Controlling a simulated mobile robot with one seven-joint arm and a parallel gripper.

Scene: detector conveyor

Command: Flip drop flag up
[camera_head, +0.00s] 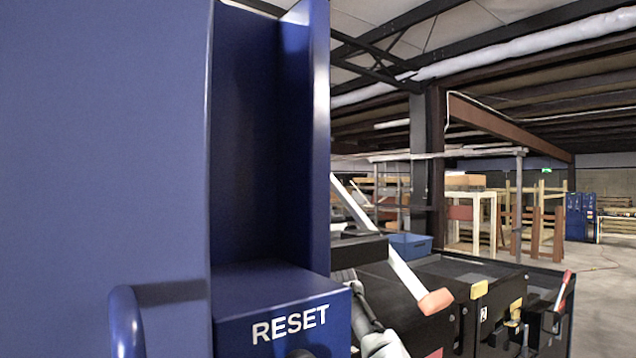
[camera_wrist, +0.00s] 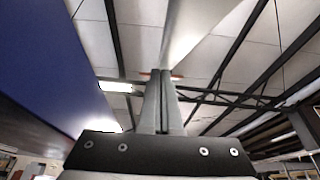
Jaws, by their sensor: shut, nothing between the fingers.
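A long white bar with an orange end (camera_head: 405,275) slants down to the right in the head view, beside the blue housing. It looks like the drop flag. My gripper (camera_wrist: 162,75) is shut and empty in the wrist view, with its fingers pointing up the picture. A pale bar (camera_wrist: 184,32) shows just beyond the fingertips, with a small reddish edge behind them. I cannot tell whether the fingers touch it. Grey parts low in the head view, below the white bar, are partly hidden by the blue housing.
A large blue housing (camera_head: 270,150) with a RESET box (camera_head: 285,305) and a blue handle (camera_head: 127,322) fills the left. Black conveyor machinery (camera_head: 465,270) with a red-tipped lever (camera_head: 562,290) stands at right. A blue bin (camera_head: 410,246) lies behind. Open floor shows far right.

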